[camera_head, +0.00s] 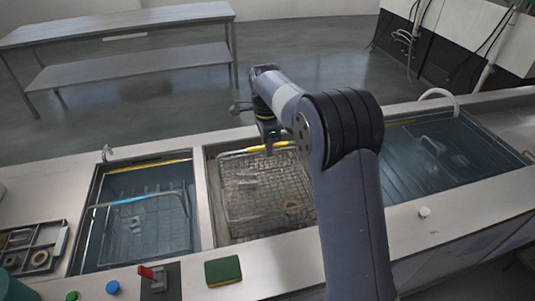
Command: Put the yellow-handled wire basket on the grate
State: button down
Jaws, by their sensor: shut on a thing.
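The yellow-handled wire basket (262,188) is in the middle basin. Its yellow handle (240,153) runs along the basin's far side. My gripper (269,150) points down at this handle and is shut on it; the fingertips are small and partly hidden. The grate is hard to tell apart from the basket's mesh; wire mesh (255,222) shows low in the middle basin. My arm hides the basin's right part. I cannot tell whether the basket touches the bottom.
The left tank (86,236) holds liquid and a wire basket with a blue handle (133,199). The right tank (470,140) holds liquid and a wire handle. A green-yellow sponge (223,270), a red switch (147,272) and a divided tray (36,250) lie along the front. A shelf table (120,22) stands behind.

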notch_tip(320, 180, down, 3)
jog(key=shift+r, duration=0.1)
jog(key=c, duration=1.5)
grip_release()
jog(key=shift+o, duration=0.2)
jog(key=r, duration=1.2)
jog(key=shift+w+a, duration=0.1)
jog(key=shift+w, duration=0.15)
jog(key=shift+f, duration=0.1)
notch_tip(320, 180, down, 12)
jog(key=shift+s+r, duration=0.15)
jog(key=shift+r, duration=0.8)
jog(key=shift+s+r, duration=0.1)
jog(key=shift+r, duration=0.85)
